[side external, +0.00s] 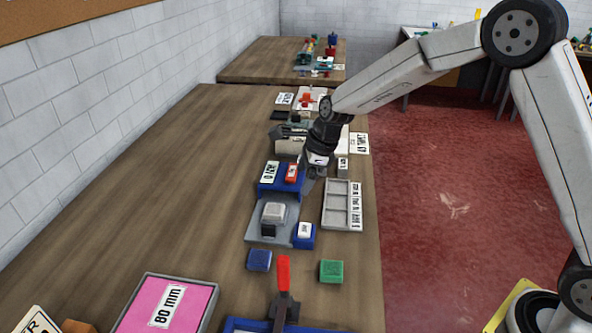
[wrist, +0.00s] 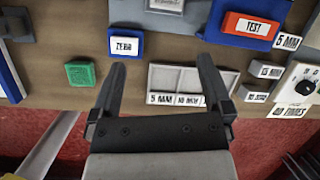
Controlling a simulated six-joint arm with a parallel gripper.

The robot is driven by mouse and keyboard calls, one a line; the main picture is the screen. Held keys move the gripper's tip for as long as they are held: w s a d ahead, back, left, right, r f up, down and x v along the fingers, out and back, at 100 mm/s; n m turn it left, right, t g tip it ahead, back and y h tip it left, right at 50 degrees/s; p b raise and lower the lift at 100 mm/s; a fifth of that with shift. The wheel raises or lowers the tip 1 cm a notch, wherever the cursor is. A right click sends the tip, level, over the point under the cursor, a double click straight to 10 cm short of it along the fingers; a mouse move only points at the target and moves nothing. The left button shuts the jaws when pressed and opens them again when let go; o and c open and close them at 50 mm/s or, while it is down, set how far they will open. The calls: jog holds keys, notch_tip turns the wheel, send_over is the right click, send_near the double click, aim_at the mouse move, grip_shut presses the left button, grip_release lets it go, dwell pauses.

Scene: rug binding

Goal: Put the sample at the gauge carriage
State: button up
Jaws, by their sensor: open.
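Two small blocks that may be samples lie on the bench in the side view: a dark blue block (side external: 259,260) and a green block (side external: 331,271). The green block (wrist: 80,73) also shows in the wrist view, left of my gripper. A grey gauge (side external: 273,213) on a grey base stands behind the blue block; which part is its carriage I cannot tell. My gripper (side external: 313,174) is open and empty, above the bench near the red TEST button (side external: 292,173). In the wrist view my gripper (wrist: 162,64) has its fingers wide apart, over the labelled tray.
The grey compartment tray (side external: 357,225) lies right of the gauge, near the bench edge. A white ZERO button (side external: 304,230) on a blue base is beside the gauge. A red-handled lever (side external: 283,273) and a pink 80 mm pad (side external: 180,303) are in front. The bench's left side is clear.

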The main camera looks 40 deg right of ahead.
jog(key=s+d+n+h, duration=0.1)
jog(key=s+d+n, duration=0.2)
jog(key=s+n, duration=0.9)
jog(key=s+d+f+n+h, duration=0.1)
jog(key=s+d+n, duration=0.2)
jog(key=s+n, duration=0.9)
jog(key=shift+s+d+h, duration=0.15)
jog(key=shift+h, duration=0.15)
